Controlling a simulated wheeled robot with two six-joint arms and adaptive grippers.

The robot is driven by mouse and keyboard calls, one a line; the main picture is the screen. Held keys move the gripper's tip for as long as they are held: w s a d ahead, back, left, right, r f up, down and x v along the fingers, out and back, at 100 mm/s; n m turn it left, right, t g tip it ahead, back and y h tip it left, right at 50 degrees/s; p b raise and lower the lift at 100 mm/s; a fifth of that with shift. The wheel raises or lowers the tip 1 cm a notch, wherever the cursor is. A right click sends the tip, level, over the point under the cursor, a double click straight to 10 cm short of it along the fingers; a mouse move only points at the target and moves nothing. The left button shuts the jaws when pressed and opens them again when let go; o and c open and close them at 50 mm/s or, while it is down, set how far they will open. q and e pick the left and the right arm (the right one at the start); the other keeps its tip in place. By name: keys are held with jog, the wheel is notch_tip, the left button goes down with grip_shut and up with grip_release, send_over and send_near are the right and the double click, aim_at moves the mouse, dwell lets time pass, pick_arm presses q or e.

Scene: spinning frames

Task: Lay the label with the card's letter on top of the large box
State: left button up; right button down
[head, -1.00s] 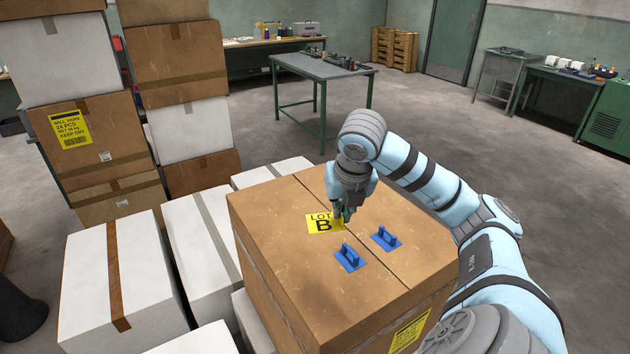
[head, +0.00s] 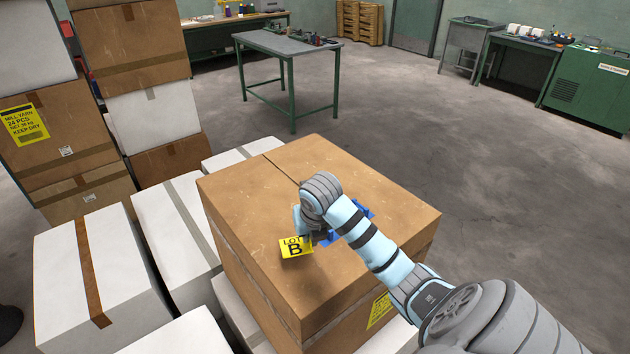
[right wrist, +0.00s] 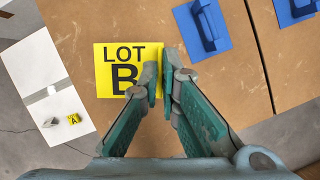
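The yellow label reading LOT B (head: 296,247) is over the top of the large brown box (head: 240,195), near its left side. It also shows in the right wrist view (right wrist: 118,68). My right gripper (right wrist: 160,72) has its fingers nearly together at the label's right edge, shut on the label's grip, which they mostly hide. I cannot tell whether the label touches the box. No card with a letter shows. My left gripper is out of view.
Two blue plates with handles, one clear in the right wrist view (right wrist: 203,27), sit on the box top beside the label. White boxes (head: 100,265) stand left of it, with taller stacks (head: 135,50) behind. A green table (head: 288,42) stands farther back.

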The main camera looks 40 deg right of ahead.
jog(key=f, duration=0.3)
jog(key=shift+s+d+f, duration=0.1)
jog(key=shift+s+f, duration=0.2)
jog(key=shift+f, duration=0.05)
jog(key=shift+w+f, duration=0.15)
jog(key=shift+w, duration=0.05)
jog(key=c, duration=1.8)
grip_release()
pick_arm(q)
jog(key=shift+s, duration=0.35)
pick_arm(e)
jog(key=shift+s, duration=0.1)
